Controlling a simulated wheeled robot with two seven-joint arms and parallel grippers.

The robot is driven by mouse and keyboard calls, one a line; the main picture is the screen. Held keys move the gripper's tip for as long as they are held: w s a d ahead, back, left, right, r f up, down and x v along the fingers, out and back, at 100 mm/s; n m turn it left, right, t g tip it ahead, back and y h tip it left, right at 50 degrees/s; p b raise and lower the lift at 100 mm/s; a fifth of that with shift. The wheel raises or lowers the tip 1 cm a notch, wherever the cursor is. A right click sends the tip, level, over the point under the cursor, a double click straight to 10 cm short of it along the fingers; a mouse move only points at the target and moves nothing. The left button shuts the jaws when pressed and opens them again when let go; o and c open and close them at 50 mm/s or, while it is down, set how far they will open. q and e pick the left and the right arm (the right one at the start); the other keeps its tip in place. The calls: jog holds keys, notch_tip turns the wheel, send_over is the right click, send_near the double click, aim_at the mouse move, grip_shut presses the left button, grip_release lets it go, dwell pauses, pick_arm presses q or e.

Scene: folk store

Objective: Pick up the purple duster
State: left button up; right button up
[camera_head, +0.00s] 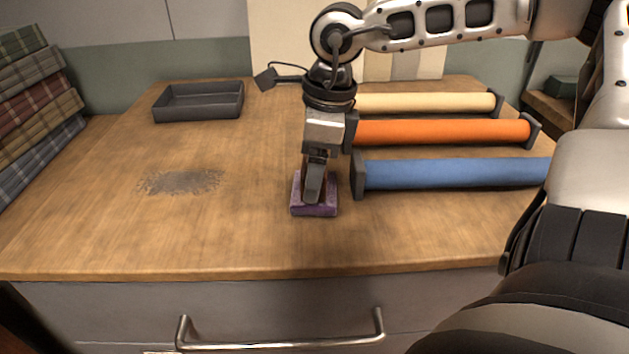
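The purple duster (327,209) is a small block lying on the wooden table, left of the fabric rolls. My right gripper (314,188) points down onto it from above, with its fingers over the duster's upper part. The near finger hides much of the duster's middle, and the far finger is mostly hidden. I cannot tell whether the fingers are closed on it. The duster appears to rest on the table. My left gripper is not in view.
Blue (455,172), orange (445,132) and cream (428,103) rolls lie just right of the gripper. A dark empty tray (198,115) stands at the back left. A grey dusty patch (180,182) marks the table. Folded plaid cloths (38,110) are stacked at left.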

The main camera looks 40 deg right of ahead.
jog(key=shift+r, duration=0.1)
jog(key=shift+r, duration=0.2)
jog(key=r, duration=0.3)
jog(key=shift+s+a+r, duration=0.15)
jog(key=shift+s, duration=0.05)
jog(key=s+a+r, duration=0.5)
jog(key=s+r, duration=0.4)
jog(key=s, duration=0.3)
jog(key=shift+s+a, duration=0.15)
jog(key=shift+a, duration=0.2)
